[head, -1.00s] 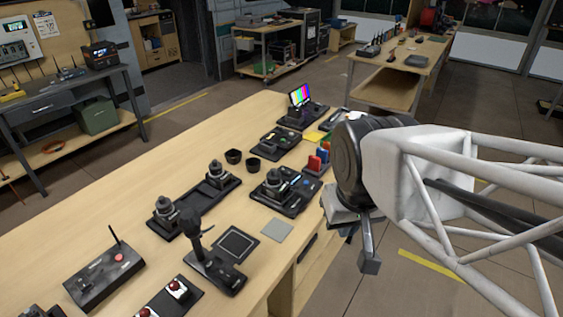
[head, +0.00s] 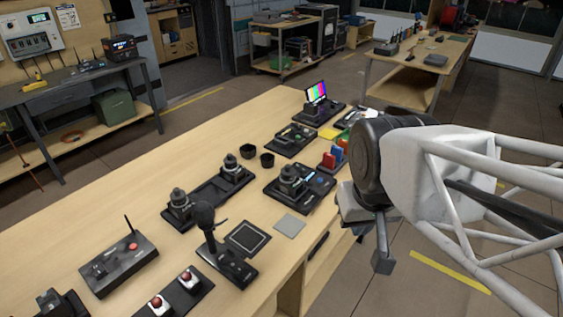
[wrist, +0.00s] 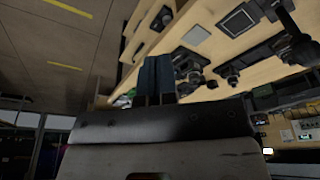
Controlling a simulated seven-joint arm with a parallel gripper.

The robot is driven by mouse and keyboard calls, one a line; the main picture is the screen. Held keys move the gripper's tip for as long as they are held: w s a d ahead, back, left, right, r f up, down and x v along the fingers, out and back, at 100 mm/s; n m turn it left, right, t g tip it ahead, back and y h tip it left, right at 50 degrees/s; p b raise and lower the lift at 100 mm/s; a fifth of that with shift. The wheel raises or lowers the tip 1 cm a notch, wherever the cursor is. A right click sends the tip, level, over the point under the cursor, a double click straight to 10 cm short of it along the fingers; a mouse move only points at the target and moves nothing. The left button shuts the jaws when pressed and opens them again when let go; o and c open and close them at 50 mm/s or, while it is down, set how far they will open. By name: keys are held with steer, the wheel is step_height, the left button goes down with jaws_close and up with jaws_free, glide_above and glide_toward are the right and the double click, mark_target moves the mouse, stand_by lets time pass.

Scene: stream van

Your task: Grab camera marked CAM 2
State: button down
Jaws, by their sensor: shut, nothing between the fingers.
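Several small black camera-like units stand on the wooden table in the head view. Two share a long black base, a left unit (head: 180,207) and a right unit (head: 232,170). A third unit (head: 290,181) sits on a wider black base to their right. No CAM 2 marking is readable on any of them. My gripper (wrist: 154,78) is shut and empty, its dark fingers together in the wrist view. In the head view my arm is at the right, beyond the table's right edge and apart from the units; the fingertips are not clear there.
The table (head: 130,215) also holds a microphone (head: 206,222) on a base, a red-button box (head: 118,270), two black cups (head: 257,155), red and blue blocks (head: 335,156) and a color-bar monitor (head: 316,92). Its left side is largely bare.

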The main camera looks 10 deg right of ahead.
steer(key=shift+c, duration=2.3)
jaws_free()
steer(key=w+d+f+t+h, duration=0.1)
steer(key=w+d+t, duration=0.1)
steer(key=w, duration=0.4)
steer(key=w+d+f+t+h, duration=0.1)
steer(key=w+d+f+t, duration=0.1)
steer(key=w, duration=0.4)
steer(key=n+t+y, duration=0.5)
steer(key=n+y, duration=0.1)
steer(key=y, duration=0.2)
glide_above(290, 182)
steer(key=s+d, duration=0.5)
step_height(290, 182, down, 10)
steer(key=r, duration=0.1)
steer(key=shift+w+a+f+n+y, duration=0.2)
steer(key=shift+a+f+n+y, duration=0.1)
steer(key=shift+a+f+y, duration=0.45)
steer(key=shift+w+a, duration=0.1)
